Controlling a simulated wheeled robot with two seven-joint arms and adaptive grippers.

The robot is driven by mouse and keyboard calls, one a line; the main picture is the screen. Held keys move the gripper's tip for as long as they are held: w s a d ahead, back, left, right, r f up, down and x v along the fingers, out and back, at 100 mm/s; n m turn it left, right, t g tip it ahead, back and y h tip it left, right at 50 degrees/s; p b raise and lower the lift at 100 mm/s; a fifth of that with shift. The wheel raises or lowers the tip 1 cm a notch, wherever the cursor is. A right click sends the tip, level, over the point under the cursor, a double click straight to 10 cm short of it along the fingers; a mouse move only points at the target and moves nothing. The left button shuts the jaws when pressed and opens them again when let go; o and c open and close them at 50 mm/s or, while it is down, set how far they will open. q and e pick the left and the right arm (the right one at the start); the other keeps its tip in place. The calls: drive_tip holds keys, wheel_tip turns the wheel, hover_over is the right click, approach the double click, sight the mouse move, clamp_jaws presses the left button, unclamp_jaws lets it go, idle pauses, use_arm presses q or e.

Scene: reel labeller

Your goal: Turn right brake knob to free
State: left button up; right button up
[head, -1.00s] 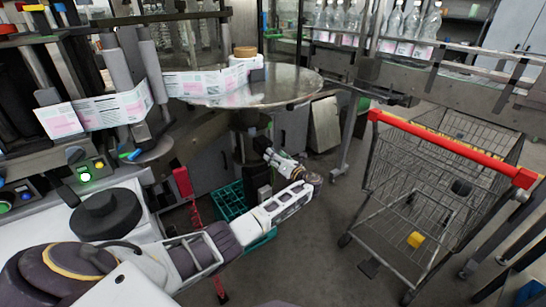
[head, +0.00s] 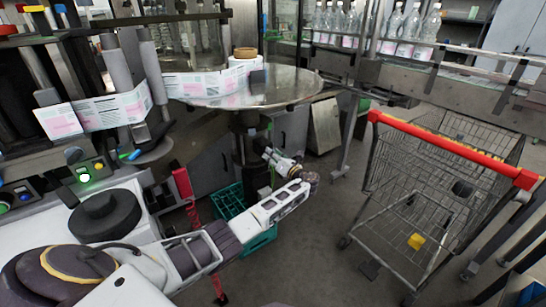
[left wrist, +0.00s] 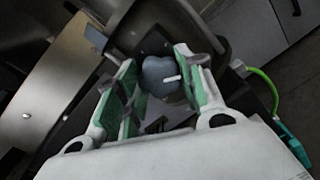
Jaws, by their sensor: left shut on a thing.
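The brake knob (left wrist: 158,76) is a rounded grey-blue knob with a white pointer mark, in the left wrist view. The mark lies toward the right finger in that picture. My left gripper (left wrist: 160,66) has its green-padded fingers on either side of the knob and is shut on it. In the head view my left gripper (head: 268,154) is small, below the round metal table and beside its dark post. The knob cannot be made out there; the hand and post area hide it. My right gripper is not in view.
The round metal table (head: 285,92) overhangs the hand. A green crate (head: 229,201) stands on the floor behind my left arm. A shopping cart with a red handle (head: 450,147) stands at right. Free floor lies between cart and arm. A control panel with lit buttons is at left.

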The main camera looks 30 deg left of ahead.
use_arm(q)
drive_tip(key=shift+n, duration=0.3)
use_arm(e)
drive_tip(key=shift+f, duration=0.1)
use_arm(q)
drive_tip(key=shift+f+n+b, duration=0.1)
drive_tip(key=shift+n+b, duration=4.75)
drive_tip(key=shift+n, duration=6.85)
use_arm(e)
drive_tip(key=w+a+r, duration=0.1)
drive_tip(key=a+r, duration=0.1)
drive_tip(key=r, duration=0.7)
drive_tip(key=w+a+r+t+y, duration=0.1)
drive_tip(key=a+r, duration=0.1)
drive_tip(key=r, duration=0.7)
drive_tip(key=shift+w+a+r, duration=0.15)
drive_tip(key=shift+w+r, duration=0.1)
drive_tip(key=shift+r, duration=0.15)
use_arm(q)
drive_tip(key=o, duration=1)
drive_tip(key=shift+o, duration=0.2)
